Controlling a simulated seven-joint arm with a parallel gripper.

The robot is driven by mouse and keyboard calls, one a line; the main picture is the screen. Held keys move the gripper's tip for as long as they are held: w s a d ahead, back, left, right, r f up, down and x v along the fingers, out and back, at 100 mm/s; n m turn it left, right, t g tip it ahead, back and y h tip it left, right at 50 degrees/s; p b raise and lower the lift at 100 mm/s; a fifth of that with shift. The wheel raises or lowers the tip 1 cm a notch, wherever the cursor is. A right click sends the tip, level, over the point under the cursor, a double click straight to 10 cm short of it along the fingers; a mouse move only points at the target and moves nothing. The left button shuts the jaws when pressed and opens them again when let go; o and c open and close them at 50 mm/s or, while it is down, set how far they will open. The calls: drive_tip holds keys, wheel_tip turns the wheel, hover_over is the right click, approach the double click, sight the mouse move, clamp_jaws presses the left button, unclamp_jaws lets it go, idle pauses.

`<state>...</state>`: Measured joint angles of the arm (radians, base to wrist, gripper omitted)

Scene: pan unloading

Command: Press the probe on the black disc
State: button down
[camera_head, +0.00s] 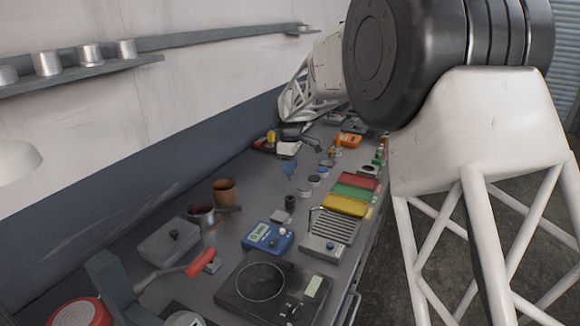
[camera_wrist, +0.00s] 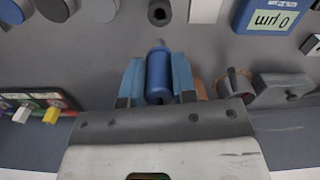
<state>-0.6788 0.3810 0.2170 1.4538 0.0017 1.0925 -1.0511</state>
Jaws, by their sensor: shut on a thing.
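My gripper (camera_wrist: 158,85) is shut on a blue cylindrical probe (camera_wrist: 158,75) with a small grey tip, held between its two blue fingers. In the head view my gripper (camera_head: 289,166) is small and hangs above the far middle of the bench. The black disc (camera_wrist: 55,8) is at the top left of the wrist view, between a blue disc (camera_wrist: 11,12) and a grey disc (camera_wrist: 100,9), partly cut off by the frame edge. In the head view the black disc (camera_head: 314,181) lies right of my gripper. The probe tip is apart from it.
A short black hollow cylinder (camera_wrist: 159,12) stands ahead of the probe tip, with a blue meter (camera_wrist: 265,15) to its right. A brown cup (camera_head: 224,192), a grey lidded box (camera_head: 168,245) and red, green and yellow bins (camera_head: 352,190) stand on the crowded bench.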

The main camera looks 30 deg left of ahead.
drive_tip(key=shift+w, duration=0.1)
drive_tip(key=w+d+f, duration=0.1)
drive_tip(key=w+d, duration=0.1)
drive_tip(key=w, duration=1.4)
drive_tip(key=shift+w+f, duration=0.25)
drive_tip(key=shift+w, duration=0.05)
drive_tip(key=shift+f, duration=0.25)
drive_tip(key=shift+f, duration=2.35)
drive_tip(key=shift+f, duration=0.5)
idle(0.5)
drive_tip(key=shift+r, duration=0.15)
drive_tip(key=shift+r, duration=2.4)
